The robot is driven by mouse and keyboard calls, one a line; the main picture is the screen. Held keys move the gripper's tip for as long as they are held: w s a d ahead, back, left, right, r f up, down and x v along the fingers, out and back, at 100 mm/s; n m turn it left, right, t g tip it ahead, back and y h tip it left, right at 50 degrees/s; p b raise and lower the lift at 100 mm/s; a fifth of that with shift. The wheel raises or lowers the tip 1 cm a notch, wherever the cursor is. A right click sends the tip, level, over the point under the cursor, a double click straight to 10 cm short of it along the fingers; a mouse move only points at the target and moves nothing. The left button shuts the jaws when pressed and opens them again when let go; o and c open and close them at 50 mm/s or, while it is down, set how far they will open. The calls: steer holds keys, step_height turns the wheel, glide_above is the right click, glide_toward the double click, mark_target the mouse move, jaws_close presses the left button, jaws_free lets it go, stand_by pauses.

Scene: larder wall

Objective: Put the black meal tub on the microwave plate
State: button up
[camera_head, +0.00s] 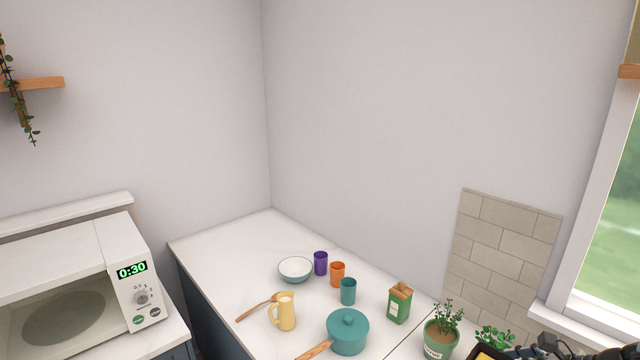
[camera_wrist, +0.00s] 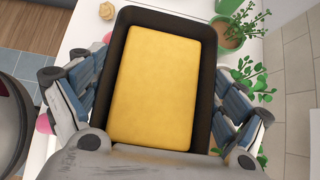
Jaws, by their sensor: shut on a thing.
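The black meal tub (camera_wrist: 208,100), with a flat yellow filling, fills the middle of the wrist view. My gripper (camera_wrist: 158,105) is shut on it, with one finger along each long side. In the head view only a corner of the tub (camera_head: 478,352) and part of my gripper (camera_head: 550,347) show at the bottom right edge. I cannot tell whether the tub touches the counter. The microwave (camera_head: 128,262) stands at the far left, its display reading 0:30. The round grey microwave plate (camera_head: 64,318) shows inside its cavity, looking empty. No microwave door shows in front of it.
On the counter (camera_head: 215,250) stand a bowl (camera_head: 295,270), purple (camera_head: 321,263), orange (camera_head: 338,274) and teal (camera_head: 348,291) cups, a yellow jug (camera_head: 284,312), a wooden spoon (camera_head: 255,308), a lidded teal pot (camera_head: 348,333), a green carton (camera_head: 399,304) and potted plants (camera_head: 441,338). A gap separates counter and microwave.

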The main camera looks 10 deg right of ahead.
steer(key=w+a+b, duration=0.2)
steer(key=w+a, duration=0.6)
steer(key=w, duration=0.2)
steer(key=w+a+r+m+b, duration=0.1)
steer(key=w+a, duration=0.2)
steer(key=a, duration=0.9)
steer(key=w+a+r+m+h+b, duration=0.1)
steer(key=w+a+b, duration=0.1)
steer(key=a, duration=1.1)
steer(key=shift+w+t+b, duration=0.3)
steer(key=shift+w, duration=0.3)
steer(key=shift+r, duration=0.1)
